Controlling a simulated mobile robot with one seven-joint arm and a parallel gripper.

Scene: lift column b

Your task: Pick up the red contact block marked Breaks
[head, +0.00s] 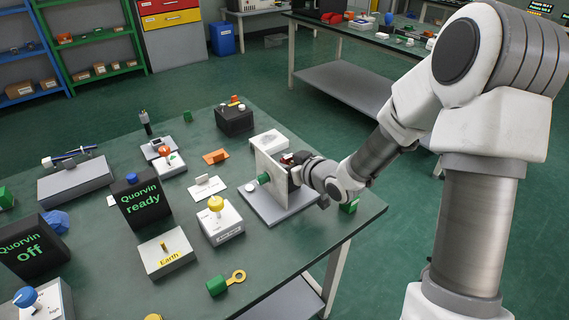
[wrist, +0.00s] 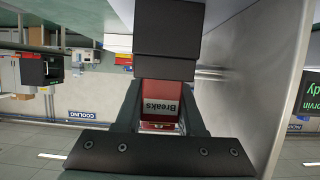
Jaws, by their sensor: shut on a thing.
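The red contact block (wrist: 160,92) shows in the wrist view with a grey face lettered Breaks, upside down in the picture. My gripper (wrist: 161,103) is shut on it, one finger on each side. Black blocks (wrist: 168,66) lie just beyond the red block; I cannot tell whether they touch it. In the head view my gripper (head: 296,168) is behind an upright pale panel (head: 268,165) on a grey base plate (head: 279,207). A bit of red (head: 287,158) shows beside the gripper there; the arm and panel hide most of it.
The panel's wall (wrist: 257,70) is close to the right of my gripper in the wrist view. A green button (head: 263,178) is on the panel's near face. A green block (head: 349,206) lies by the right table edge. Several boxes and switches crowd the green table (head: 300,250).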

